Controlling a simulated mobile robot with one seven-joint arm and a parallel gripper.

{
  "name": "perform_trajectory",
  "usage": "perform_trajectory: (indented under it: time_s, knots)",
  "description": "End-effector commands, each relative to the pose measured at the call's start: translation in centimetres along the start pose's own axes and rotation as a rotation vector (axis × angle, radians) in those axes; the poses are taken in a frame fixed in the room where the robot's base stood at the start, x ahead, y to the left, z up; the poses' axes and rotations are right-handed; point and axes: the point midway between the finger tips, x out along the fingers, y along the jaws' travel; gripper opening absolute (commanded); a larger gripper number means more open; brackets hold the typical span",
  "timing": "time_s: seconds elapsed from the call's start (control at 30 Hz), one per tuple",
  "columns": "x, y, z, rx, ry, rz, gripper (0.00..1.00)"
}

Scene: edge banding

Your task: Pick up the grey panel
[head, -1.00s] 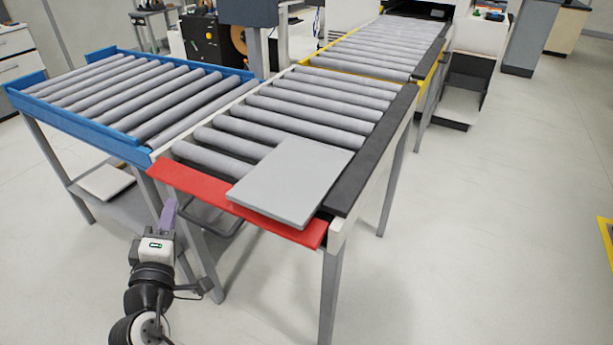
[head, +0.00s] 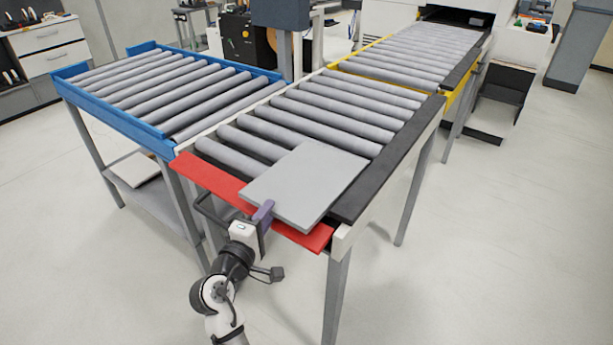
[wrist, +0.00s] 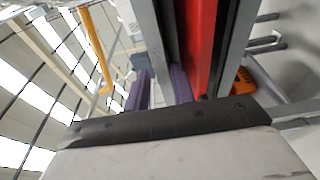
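The grey panel (head: 308,183) lies flat on the rollers at the near end of the conveyor, its near edge over the red strip (head: 208,183). My gripper (head: 263,213) is at the panel's near left edge, with one purple finger showing against that edge. In the wrist view my gripper (wrist: 160,85) has its two purple fingers apart, with a grey band like the panel's edge (wrist: 158,40) between them. A narrow gap shows beside the left finger. The other finger is hidden in the head view.
A blue-framed roller table (head: 110,111) joins at the left. A yellow-framed conveyor (head: 345,67) continues behind. A black side rail (head: 385,175) runs along the panel's right. Floor at the right is clear.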

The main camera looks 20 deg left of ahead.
Motion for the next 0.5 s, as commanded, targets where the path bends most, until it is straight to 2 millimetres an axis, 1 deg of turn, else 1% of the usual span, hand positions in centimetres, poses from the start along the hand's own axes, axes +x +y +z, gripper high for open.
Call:
perform_trajectory:
  time_s: [0.13,0.3,0.4,0.5]
  knots:
    - [1.1,0.1,0.2,0.001,-0.001,0.000,0.25]
    - [3.7,0.0,0.6,0.000,-0.001,-0.001,0.25]
    - [4.9,-0.1,0.6,0.002,0.000,0.000,0.25]
    - [5.4,-0.3,0.6,0.002,0.001,0.000,0.25]
